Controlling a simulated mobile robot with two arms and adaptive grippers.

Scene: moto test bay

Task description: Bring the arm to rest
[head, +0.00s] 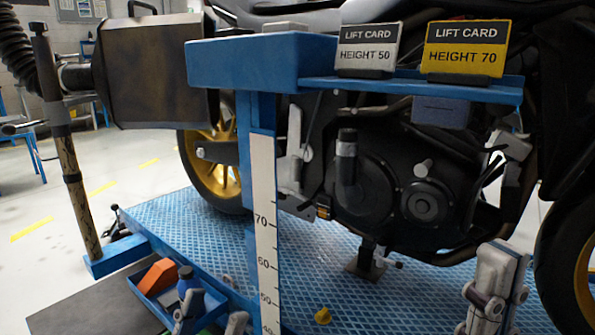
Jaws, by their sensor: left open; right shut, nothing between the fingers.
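My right gripper (500,252) shows at the lower right, in front of the blue lift platform (390,293). Its pale fingers are together and point upward, with nothing between them. My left gripper (211,298) shows at the bottom left, low in the picture, over or beside the blue tray (143,287). Its grey fingers are apart and it looks empty. Much of both arms lies below the picture edge.
A motorcycle (375,190) stands on the platform. A blue post with a white scale (263,205) carries a shelf with a white HEIGHT 50 card (367,48) and a yellow HEIGHT 70 card (465,48). The tray holds an orange item (158,276).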

